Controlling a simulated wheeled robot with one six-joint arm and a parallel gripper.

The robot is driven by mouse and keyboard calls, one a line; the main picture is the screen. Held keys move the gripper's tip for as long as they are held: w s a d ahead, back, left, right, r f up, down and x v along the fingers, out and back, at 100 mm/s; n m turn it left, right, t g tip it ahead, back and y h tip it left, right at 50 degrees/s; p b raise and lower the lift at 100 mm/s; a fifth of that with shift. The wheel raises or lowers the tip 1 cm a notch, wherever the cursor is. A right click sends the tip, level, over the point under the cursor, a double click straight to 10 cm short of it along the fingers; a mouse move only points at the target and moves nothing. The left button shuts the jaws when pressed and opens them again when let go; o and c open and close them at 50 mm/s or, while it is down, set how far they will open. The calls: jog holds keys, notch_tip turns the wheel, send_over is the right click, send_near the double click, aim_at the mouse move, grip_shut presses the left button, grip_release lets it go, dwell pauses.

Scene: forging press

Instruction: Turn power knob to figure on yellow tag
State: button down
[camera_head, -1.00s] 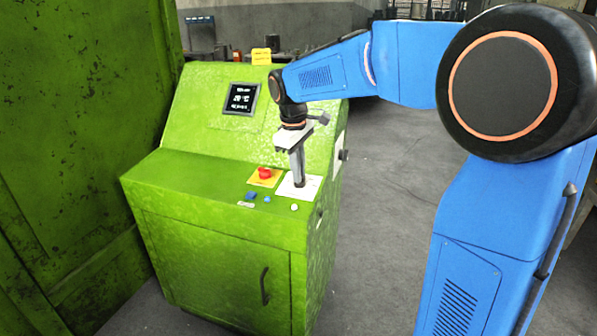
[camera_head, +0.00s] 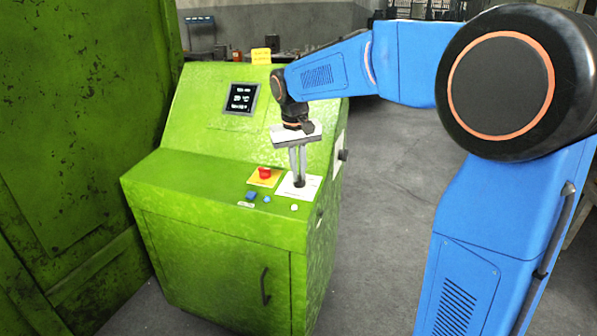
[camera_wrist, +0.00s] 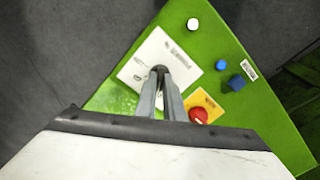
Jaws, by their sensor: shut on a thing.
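The green control cabinet (camera_head: 205,190) has a sloped back panel and a flat console top. A white label plate (camera_head: 311,188) lies on the console's right side, around the dark power knob (camera_head: 299,182). My gripper (camera_head: 299,176) points down over this plate and is shut on the knob, which its fingers mostly hide. The wrist view also shows the closed fingertips (camera_wrist: 161,72) at the knob on the plate (camera_wrist: 140,72). A yellow tag (camera_head: 261,56) stands on the cabinet's top edge; its figure is too small to read. The dark display (camera_head: 241,98) shows blurred white text lines.
A red mushroom button (camera_head: 264,173) on a yellow plate sits left of the knob. A blue square button (camera_head: 251,195), a small blue button (camera_head: 267,199) and a white button (camera_head: 294,208) lie in front. A large green machine wall (camera_head: 70,150) stands at left.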

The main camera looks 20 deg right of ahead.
jog(key=m, duration=1)
jog(key=shift+m, duration=2.3)
jog(key=c, duration=1.9)
grip_release()
jog(key=shift+o, duration=0.2)
jog(key=shift+r, duration=0.15)
notch_tip(320, 180, up, 17)
jog(key=s+a, duration=0.1)
jog(key=s, duration=0.1)
